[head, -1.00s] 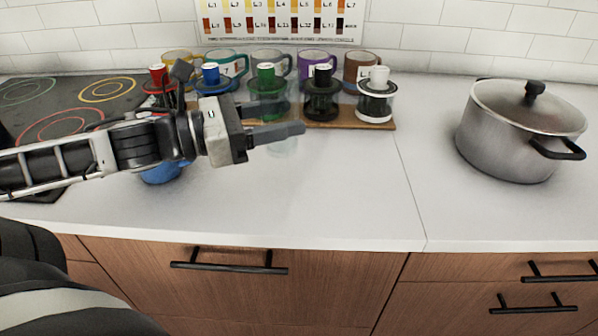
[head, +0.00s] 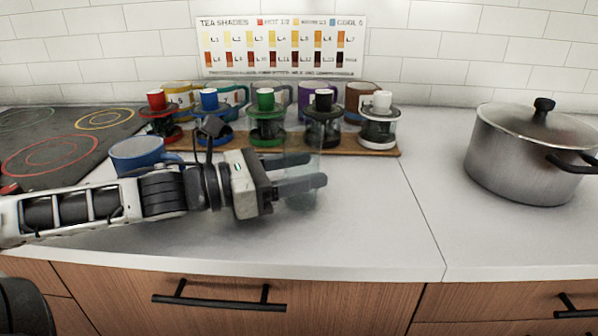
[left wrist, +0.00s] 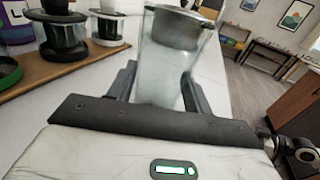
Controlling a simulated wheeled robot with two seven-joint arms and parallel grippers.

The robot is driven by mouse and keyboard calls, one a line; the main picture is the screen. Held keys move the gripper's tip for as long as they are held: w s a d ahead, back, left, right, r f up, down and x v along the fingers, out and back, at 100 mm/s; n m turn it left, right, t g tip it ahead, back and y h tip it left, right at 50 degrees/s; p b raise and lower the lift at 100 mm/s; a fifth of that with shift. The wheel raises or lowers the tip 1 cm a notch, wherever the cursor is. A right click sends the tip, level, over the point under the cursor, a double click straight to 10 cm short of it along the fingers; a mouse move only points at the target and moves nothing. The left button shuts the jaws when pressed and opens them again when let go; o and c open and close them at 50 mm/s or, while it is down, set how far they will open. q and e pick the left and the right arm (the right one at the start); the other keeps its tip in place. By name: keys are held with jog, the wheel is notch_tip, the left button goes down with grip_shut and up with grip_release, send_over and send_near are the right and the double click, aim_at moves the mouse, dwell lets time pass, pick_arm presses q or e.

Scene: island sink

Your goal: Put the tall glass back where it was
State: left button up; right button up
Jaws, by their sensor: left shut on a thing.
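The tall glass (head: 304,164) is clear and hard to make out in the head view, upright between the fingers of my left gripper (head: 300,184). In the left wrist view the glass (left wrist: 168,72) stands between both fingers of the left gripper (left wrist: 163,88), which is shut on it. They are in front of the wooden board with the tea infusers, over the white counter. I cannot tell whether the glass base touches the counter. My right gripper is not in view.
A wooden board (head: 340,143) at the back holds several infusers with coloured lids, with mugs behind. A blue mug (head: 140,156) is beyond my left forearm, near the cooktop (head: 62,140). A steel pot (head: 520,155) stands at right. The counter between gripper and pot is clear.

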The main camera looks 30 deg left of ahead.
pick_arm(q)
jog(key=shift+f, duration=0.2)
jog(key=o, duration=1.1)
jog(key=shift+r, duration=0.2)
jog(key=shift+s+a+r+p, duration=0.15)
jog(key=shift+s+a+p, duration=0.15)
jog(key=shift+p, duration=0.35)
jog(key=p+v, duration=0.5)
jog(key=v, duration=0.5)
jog(key=shift+p, duration=0.35)
jog(key=shift+s+a, duration=0.25)
jog(key=shift+s, duration=0.3)
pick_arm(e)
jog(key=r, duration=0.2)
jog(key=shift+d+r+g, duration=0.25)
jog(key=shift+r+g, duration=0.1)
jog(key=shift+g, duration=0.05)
